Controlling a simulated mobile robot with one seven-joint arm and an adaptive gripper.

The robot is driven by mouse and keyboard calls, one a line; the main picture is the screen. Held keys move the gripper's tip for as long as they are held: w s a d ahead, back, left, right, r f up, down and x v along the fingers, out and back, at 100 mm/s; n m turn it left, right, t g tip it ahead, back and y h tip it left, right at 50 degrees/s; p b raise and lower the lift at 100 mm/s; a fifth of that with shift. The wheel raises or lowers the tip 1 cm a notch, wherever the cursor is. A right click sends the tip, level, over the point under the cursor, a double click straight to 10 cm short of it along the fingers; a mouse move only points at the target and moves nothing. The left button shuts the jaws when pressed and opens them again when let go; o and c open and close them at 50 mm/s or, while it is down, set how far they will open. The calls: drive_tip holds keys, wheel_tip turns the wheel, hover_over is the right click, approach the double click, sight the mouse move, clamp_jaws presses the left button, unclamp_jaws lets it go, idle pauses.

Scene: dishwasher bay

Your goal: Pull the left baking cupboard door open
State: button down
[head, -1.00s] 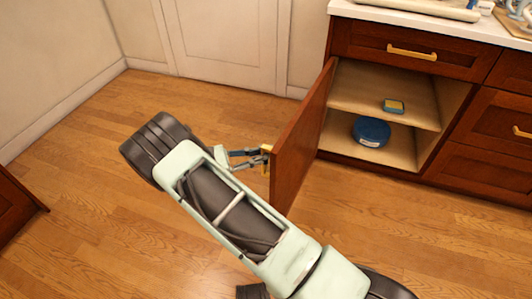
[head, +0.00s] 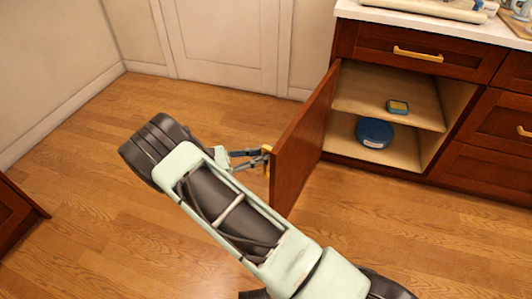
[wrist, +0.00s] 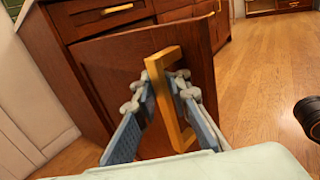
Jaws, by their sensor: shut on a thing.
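The left baking cupboard door (head: 302,140) is dark red-brown wood and stands wide open, swung out from the cabinet front. In the wrist view the door (wrist: 105,65) fills the middle, with its yellow handle (wrist: 158,75) upright. My gripper (wrist: 167,80) has its fingers on either side of the handle and is shut on it. In the head view my gripper (head: 262,158) is at the outer face of the door, near its free edge. My arm hides part of the door's lower area and the floor there.
Inside the open cupboard a small blue-and-yellow box (head: 397,107) sits on the shelf (head: 365,95), and a round blue tin (head: 374,132) sits below. A drawer with a yellow handle (head: 418,53) is above. Wooden floor (head: 80,130) lies free at left.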

drive_tip(key=shift+s+a+f, duration=0.1)
drive_tip(key=shift+s+a, duration=0.2)
drive_tip(key=c, duration=2)
unclamp_jaws()
drive_tip(key=shift+a, duration=0.1)
drive_tip(key=shift+o, duration=0.2)
drive_tip(key=v, duration=1.1)
drive_tip(key=shift+a, duration=0.4)
drive_tip(key=shift+s, duration=0.15)
